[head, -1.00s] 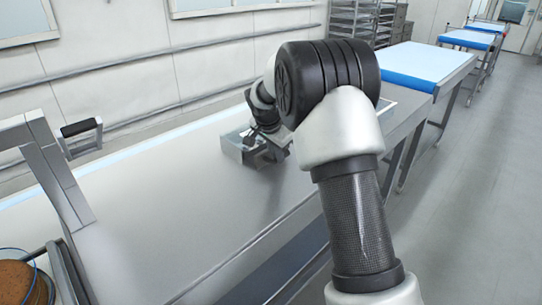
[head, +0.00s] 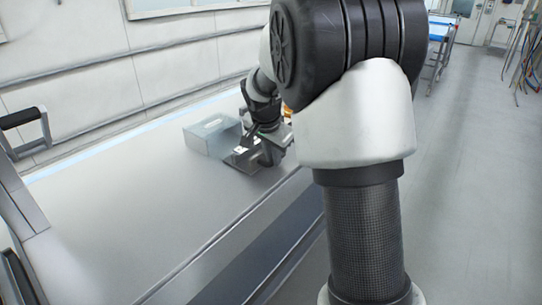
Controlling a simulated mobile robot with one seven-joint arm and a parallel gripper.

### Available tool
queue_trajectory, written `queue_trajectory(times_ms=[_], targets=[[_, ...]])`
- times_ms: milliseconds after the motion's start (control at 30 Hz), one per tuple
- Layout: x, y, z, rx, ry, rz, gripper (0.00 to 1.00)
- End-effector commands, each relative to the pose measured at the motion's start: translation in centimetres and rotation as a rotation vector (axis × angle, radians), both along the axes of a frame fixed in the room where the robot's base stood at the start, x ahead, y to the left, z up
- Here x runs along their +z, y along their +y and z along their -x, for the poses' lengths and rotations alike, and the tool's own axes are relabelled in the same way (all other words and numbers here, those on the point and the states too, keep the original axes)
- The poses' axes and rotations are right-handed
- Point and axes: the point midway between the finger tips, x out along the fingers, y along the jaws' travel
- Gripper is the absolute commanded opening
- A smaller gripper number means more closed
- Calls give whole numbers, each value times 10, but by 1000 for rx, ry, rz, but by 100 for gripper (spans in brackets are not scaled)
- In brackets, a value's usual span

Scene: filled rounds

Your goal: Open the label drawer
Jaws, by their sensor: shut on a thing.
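A small grey metal box (head: 205,140) stands on the long steel table, left of my gripper. The label drawer (head: 243,158) sticks out of the box's right side, toward the table's front edge, with a small white patch visible at it. My gripper (head: 264,158) is at the drawer's outer end, pointing down, and is shut on it. The fingertips and the exact grip point are small and partly hidden by the gripper body.
The steel table (head: 130,215) is bare to the left and in front of the box. A black-handled metal frame (head: 24,118) stands at the left. My arm covers the table's right part. Open floor (head: 470,190) lies to the right.

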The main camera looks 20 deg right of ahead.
Motion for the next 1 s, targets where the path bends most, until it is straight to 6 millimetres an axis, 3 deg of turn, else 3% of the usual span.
queue_trajectory(times_ms=[100, 133, 233, 533, 667, 1000], targets=[[0, 0, 0, 0, 1, 1, 0], [0, 0, 0, 0, 0, 0, 17], [0, 0, 0, 0, 0, 0, 31], [2, 1, 0, 0, -1, -1, 31], [13, 3, 3, 0, -3, 1, 31], [84, 19, 31, 1, -6, 0, 31]])
